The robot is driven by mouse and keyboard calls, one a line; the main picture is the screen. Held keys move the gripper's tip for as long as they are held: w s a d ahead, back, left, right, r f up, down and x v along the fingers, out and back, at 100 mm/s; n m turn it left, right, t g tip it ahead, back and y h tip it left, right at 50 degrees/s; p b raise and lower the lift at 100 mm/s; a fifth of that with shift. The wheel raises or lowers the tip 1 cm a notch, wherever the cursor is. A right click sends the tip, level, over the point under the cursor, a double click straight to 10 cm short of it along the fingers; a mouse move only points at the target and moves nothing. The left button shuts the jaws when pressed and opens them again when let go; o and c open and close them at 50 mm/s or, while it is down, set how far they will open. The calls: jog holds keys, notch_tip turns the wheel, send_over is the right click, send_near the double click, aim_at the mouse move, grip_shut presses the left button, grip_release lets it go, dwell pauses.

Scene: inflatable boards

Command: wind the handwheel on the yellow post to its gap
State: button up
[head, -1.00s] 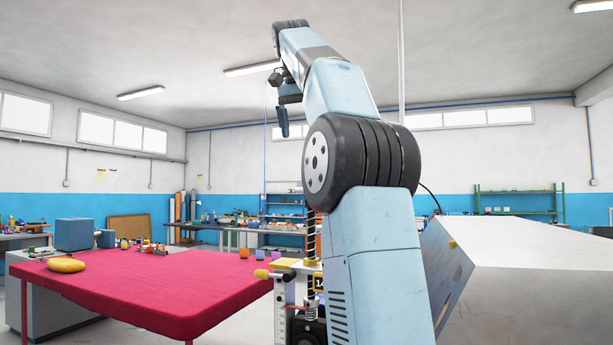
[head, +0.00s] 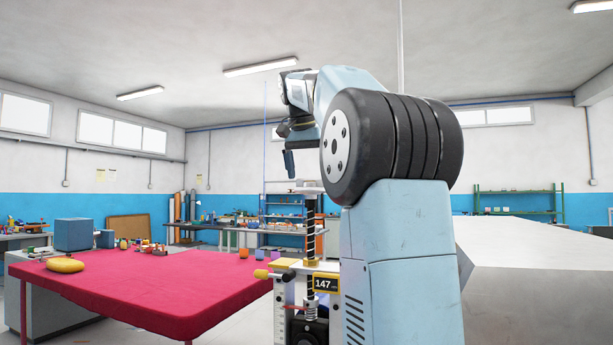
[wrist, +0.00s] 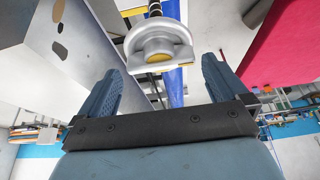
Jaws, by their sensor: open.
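A threaded screw post (head: 310,235) with a yellow nut stands in front of me in the head view, beside my arm. A flat pale grey piece, apparently the handwheel (head: 309,187), sits at its top. In the wrist view a rounded grey piece with a yellow centre (wrist: 158,48), on the threaded rod, lies just beyond and between my fingertips. My gripper (wrist: 160,82) is open and empty, its two blue fingers apart. In the head view my gripper (head: 290,165) points down just above and left of the post's top. A display (head: 326,284) on the post reads 147.
A red-covered table (head: 150,290) is at the left, with a yellow oval object (head: 65,265) on it. A yellow knob (head: 261,274) sticks out left of the post. A large grey metal box (head: 540,270) fills the right side.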

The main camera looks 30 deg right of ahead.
jog(key=shift+x, duration=1.05)
jog(key=shift+c, duration=0.4)
jog(key=c, duration=0.6)
jog(key=shift+a, duration=0.35)
jog(key=shift+c, duration=0.4)
jog(key=shift+d+r, duration=0.1)
jog(key=shift+d, duration=0.1)
jog(key=shift+d, duration=0.1)
jog(key=shift+d, duration=0.1)
jog(key=shift+n, duration=0.6)
